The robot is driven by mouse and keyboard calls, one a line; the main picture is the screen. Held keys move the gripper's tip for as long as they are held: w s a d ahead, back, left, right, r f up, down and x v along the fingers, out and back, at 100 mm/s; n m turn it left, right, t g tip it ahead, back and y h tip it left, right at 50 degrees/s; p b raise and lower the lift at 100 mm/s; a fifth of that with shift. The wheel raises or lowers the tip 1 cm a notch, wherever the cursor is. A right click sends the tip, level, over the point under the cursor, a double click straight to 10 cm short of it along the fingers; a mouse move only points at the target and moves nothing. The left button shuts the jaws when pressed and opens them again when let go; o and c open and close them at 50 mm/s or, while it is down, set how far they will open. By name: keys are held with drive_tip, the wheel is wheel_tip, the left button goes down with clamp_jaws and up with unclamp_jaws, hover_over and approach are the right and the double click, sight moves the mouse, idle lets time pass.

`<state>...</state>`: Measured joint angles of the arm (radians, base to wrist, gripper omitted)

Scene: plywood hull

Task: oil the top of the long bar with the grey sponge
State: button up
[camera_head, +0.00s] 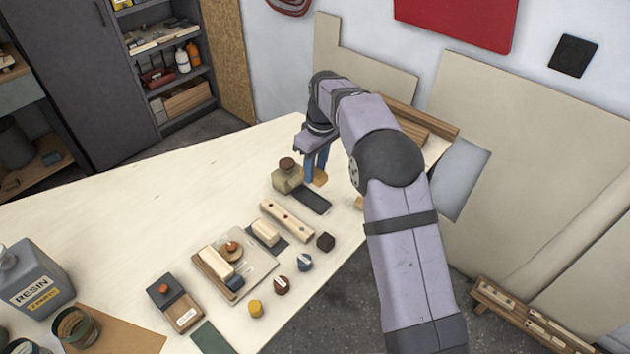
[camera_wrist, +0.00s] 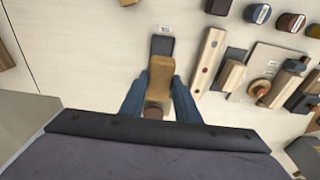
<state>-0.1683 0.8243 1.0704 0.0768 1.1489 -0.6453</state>
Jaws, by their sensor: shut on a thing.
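My gripper (camera_head: 317,172), with blue fingers, points down and is shut on a tan-brown block (camera_wrist: 158,72). It holds the block beside the squat olive jar (camera_head: 285,180), whose brown cap (camera_wrist: 153,112) shows behind the block in the wrist view. A dark grey pad (camera_head: 313,201) with a white label lies bare just in front of the block. The long bar (camera_head: 287,221), pale wood with several dark spots on top, lies on the table nearer the camera, apart from my gripper. The held block looks tan; I cannot single out a grey sponge.
A cream block (camera_head: 265,232) on a dark pad and a board (camera_head: 262,268) with wooden parts lie past the bar. Small dark, blue, red and yellow pieces (camera_head: 281,284) line the table's edge. A resin can (camera_head: 32,280) stands left. The table's left middle is clear.

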drive_tip(key=shift+r, duration=0.3)
drive_tip(key=shift+o, duration=0.8)
drive_tip(key=s+a+r+p, duration=0.1)
drive_tip(key=a, duration=0.2)
drive_tip(key=s+a+r+n+p, duration=0.1)
drive_tip(key=a, duration=0.3)
drive_tip(key=s+a+r+n+p, duration=0.1)
drive_tip(key=a, duration=0.3)
drive_tip(key=shift+s+a+r, duration=0.2)
drive_tip(key=shift+s+r, duration=0.05)
drive_tip(key=shift+r, duration=0.15)
drive_tip(key=shift+c, duration=0.4)
drive_tip(key=s+a+f+m+p, duration=0.1)
drive_tip(key=s+a+p, duration=0.5)
drive_tip(key=s+a, duration=0.8)
drive_tip(key=shift+s+a+f+m, duration=0.15)
drive_tip(key=shift+a+m, duration=0.35)
drive_tip(key=shift+a, duration=0.65)
